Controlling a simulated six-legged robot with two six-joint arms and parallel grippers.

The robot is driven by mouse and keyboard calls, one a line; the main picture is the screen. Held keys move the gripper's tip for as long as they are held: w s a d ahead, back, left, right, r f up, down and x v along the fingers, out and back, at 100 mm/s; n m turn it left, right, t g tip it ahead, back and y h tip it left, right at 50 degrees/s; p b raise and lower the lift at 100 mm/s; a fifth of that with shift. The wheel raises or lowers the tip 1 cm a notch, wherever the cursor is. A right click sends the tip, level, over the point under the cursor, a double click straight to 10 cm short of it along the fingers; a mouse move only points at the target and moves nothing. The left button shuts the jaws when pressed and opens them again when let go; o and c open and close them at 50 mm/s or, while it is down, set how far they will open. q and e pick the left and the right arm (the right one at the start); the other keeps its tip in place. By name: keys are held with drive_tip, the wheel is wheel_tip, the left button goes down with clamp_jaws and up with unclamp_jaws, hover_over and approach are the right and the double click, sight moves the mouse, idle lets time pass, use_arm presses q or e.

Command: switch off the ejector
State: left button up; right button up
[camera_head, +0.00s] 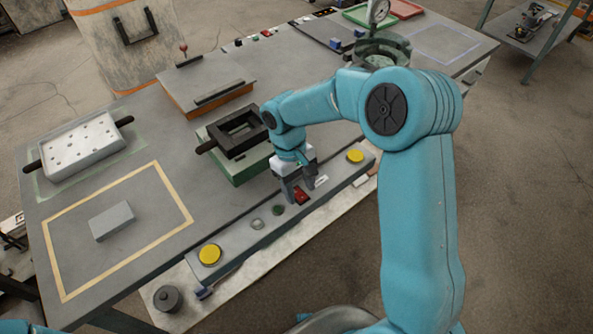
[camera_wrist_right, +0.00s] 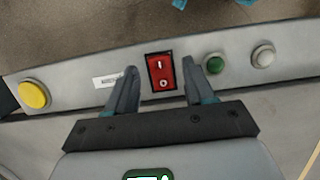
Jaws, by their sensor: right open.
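The red rocker switch (camera_head: 301,196), beside a white label, sits on the long grey control strip (camera_head: 235,238) along the table's front edge. In the right wrist view the switch (camera_wrist_right: 161,72) shows a line mark and a circle mark; which end is pressed in I cannot tell. My right gripper (camera_head: 299,190) is open and points down over the strip. In the right wrist view its fingertips (camera_wrist_right: 160,68) are apart, one on each side of the switch, with nothing between them but the switch beyond. Contact cannot be told. My left gripper is not in view.
The strip also bears a green button (camera_wrist_right: 215,64), a white button (camera_wrist_right: 263,55) and yellow buttons (camera_head: 210,254) (camera_head: 355,156). A black frame on a green base (camera_head: 247,170) stands just behind my gripper. A grey block (camera_head: 111,220) lies inside the yellow outline at left.

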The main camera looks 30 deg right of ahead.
drive_tip(key=p+v, duration=0.1)
drive_tip(key=v, duration=1.5)
drive_tip(key=shift+s, duration=0.1)
